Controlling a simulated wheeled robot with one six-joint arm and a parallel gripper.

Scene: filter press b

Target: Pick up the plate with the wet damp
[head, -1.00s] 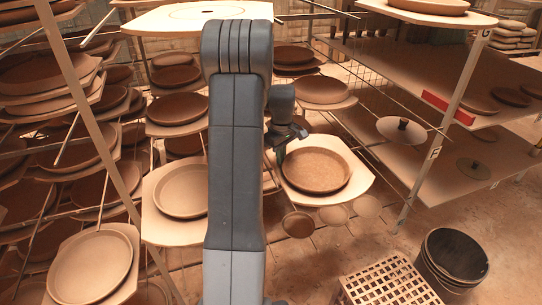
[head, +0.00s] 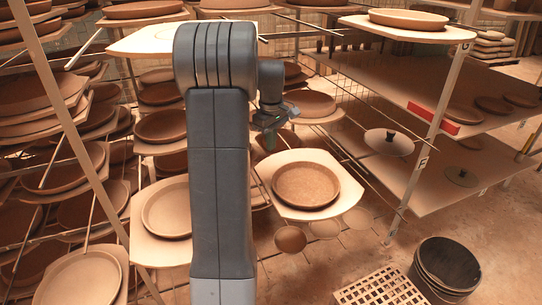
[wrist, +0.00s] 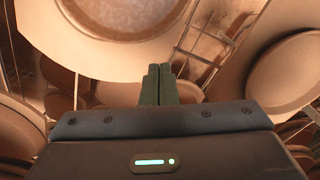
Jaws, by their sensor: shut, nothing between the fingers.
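A round clay plate (head: 305,185) with a darker, speckled middle rests on a pale board (head: 262,170), right of my arm in the head view. It looks damper than the pale plate (head: 168,210) left of my arm, though I cannot be sure. My gripper (head: 268,140) is above and behind the darker plate, apart from it, and partly hard to make out. In the wrist view my gripper (wrist: 159,84) has its fingers together, holding nothing. A plate (wrist: 128,12) on a board lies beyond the fingertips, cut off by the top edge; I cannot tell which one.
Racks crowded with plates on boards stand left and behind, with thin rods and a slanting post (head: 72,130). A shelf unit (head: 430,175) stands right. A dark bucket (head: 447,275) and a slotted crate (head: 380,290) are on the floor. Another plate (wrist: 288,72) is right in the wrist view.

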